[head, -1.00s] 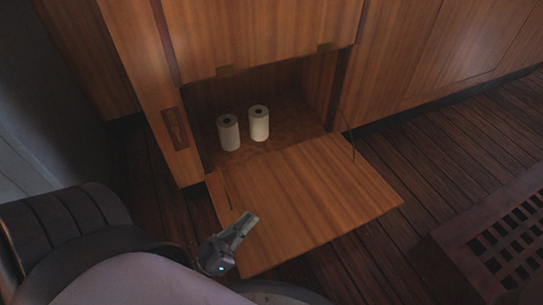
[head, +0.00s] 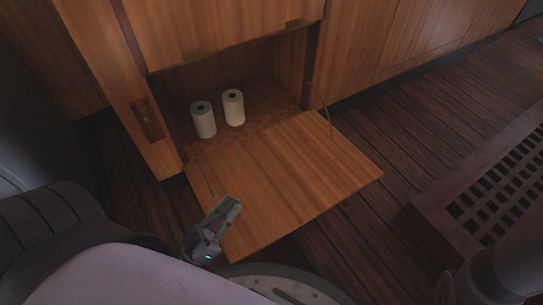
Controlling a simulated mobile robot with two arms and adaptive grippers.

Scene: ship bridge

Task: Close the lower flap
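The lower flap (head: 290,178) is a wooden panel hinged at the bottom of the cabinet opening. It lies folded down and out, about level, with a thin stay at its right side. My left gripper (head: 228,208) is at the flap's near left edge, overlapping that edge in the head view. Whether it touches the flap, or is above or below it, I cannot tell. Its fingers look close together, but their gap is not clear. My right gripper is not in view.
Two white rolls (head: 203,120) (head: 233,108) stand inside the open compartment. An upper wooden panel (head: 220,25) is shut above it. A dark slatted grating (head: 490,190) stands at the right. Bare plank floor (head: 370,125) lies between flap and grating.

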